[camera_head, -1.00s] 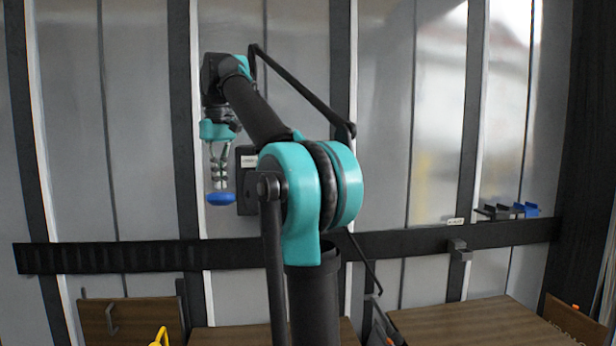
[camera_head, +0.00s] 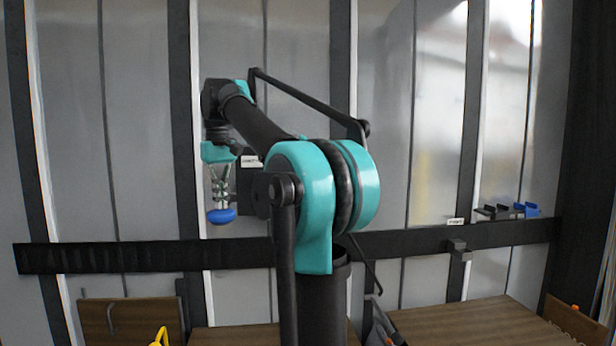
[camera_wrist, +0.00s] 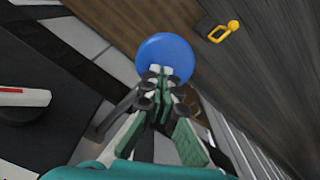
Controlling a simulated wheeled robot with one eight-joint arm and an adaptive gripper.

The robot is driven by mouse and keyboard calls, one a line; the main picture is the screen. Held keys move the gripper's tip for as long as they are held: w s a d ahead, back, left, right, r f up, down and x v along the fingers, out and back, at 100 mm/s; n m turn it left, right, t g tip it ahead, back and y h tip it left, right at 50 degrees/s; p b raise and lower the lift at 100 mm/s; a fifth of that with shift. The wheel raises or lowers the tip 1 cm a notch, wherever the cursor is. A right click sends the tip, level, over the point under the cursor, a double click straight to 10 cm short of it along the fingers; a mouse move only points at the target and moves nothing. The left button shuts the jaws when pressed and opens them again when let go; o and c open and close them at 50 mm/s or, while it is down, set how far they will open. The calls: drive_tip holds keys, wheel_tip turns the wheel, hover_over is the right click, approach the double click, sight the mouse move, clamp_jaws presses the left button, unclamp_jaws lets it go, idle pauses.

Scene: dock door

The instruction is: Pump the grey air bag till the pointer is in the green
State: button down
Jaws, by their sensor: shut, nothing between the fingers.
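My gripper (camera_head: 221,202) points down in the head view, its fingers close together. A round blue knob (camera_head: 221,216) is directly under the fingertips. In the wrist view, the blue knob (camera_wrist: 165,52) lies just beyond the closed fingertips (camera_wrist: 160,72); they appear to meet it, with nothing held between them. A dark box (camera_head: 250,195) with a white label is behind the gripper. In the wrist view, a white strip with a red line (camera_wrist: 12,90) shows at the left on something dark; I cannot tell whether it is the gauge. I cannot make out the grey air bag.
A black rail (camera_head: 110,257) runs across the ribbed metal wall. Brown wooden crates (camera_head: 470,322) stand low in front. A yellow loop (camera_head: 160,338) is at the bottom left. Small black and blue holders (camera_head: 525,210) are on the right wall.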

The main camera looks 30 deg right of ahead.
drive_tip(key=shift+f, duration=0.4)
drive_tip(key=shift+r, duration=3.7)
wheel_tip(320, 180, up, 5)
